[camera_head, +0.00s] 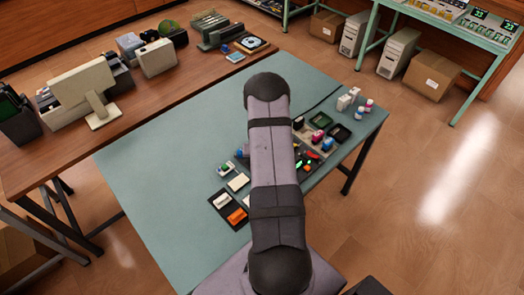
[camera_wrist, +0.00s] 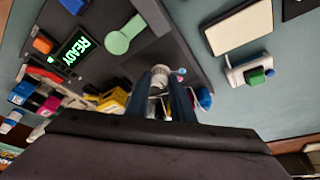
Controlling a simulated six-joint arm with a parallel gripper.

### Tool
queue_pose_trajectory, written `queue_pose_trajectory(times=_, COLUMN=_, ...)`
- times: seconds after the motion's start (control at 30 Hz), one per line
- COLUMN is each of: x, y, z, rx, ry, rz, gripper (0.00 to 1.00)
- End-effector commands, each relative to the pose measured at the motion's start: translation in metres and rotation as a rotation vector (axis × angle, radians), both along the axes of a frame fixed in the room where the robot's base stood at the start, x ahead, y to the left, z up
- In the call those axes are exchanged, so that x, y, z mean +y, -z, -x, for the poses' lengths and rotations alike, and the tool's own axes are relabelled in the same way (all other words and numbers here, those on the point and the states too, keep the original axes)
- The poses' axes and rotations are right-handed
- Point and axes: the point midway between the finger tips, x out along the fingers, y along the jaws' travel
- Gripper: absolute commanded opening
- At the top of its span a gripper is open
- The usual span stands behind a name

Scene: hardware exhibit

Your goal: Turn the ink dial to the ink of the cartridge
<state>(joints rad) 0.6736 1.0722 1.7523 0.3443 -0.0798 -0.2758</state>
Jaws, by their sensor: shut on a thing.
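My gripper (camera_wrist: 166,82) points down at a dark machine panel (camera_wrist: 185,48) in the wrist view. Its two dark fingers are shut on a small pale knob, which looks like the ink dial (camera_wrist: 160,72). A pink dot and a blue dot show beside the dial; its pointer and other marks cannot be made out. The panel has a lit green READY display (camera_wrist: 77,53) and a pale green round-ended lever (camera_wrist: 124,36). Which thing is the cartridge is not clear. In the head view my arm hides the gripper and dial.
A white holder with a green block (camera_wrist: 256,76) and a white pad (camera_wrist: 238,27) lie beside the panel. An orange block (camera_head: 237,216), a green tray (camera_head: 321,120) and small bottles (camera_head: 368,105) stand around. The left of the teal table (camera_head: 165,155) is clear.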

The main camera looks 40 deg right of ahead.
Motion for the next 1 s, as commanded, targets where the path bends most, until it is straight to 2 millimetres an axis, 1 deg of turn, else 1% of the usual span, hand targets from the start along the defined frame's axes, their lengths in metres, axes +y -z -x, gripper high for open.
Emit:
queue_pose_trajectory(times=0.03, x=0.0012, y=-0.0062, z=0.0003, rx=0.003, ry=0.005, rz=-0.003, gripper=0.0)
queue_pose_trajectory(times=0.83, x=0.0002, y=0.0, z=-0.0009, rx=0.0, ry=0.038, rz=0.0, gripper=0.0)
queue_pose_trajectory(times=0.87, x=0.0002, y=0.0, z=-0.0009, rx=0.0, ry=0.038, rz=0.001, gripper=0.26)
queue_pose_trajectory(times=0.9, x=0.0001, y=0.0, z=-0.0009, rx=0.0, ry=0.038, rz=0.001, gripper=0.36)
queue_pose_trajectory(times=0.93, x=0.0001, y=0.0, z=-0.0009, rx=0.0, ry=0.038, rz=0.001, gripper=0.4)
queue_pose_trajectory(times=1.0, x=0.0002, y=0.0, z=-0.0008, rx=0.0, ry=0.038, rz=0.0, gripper=0.4)
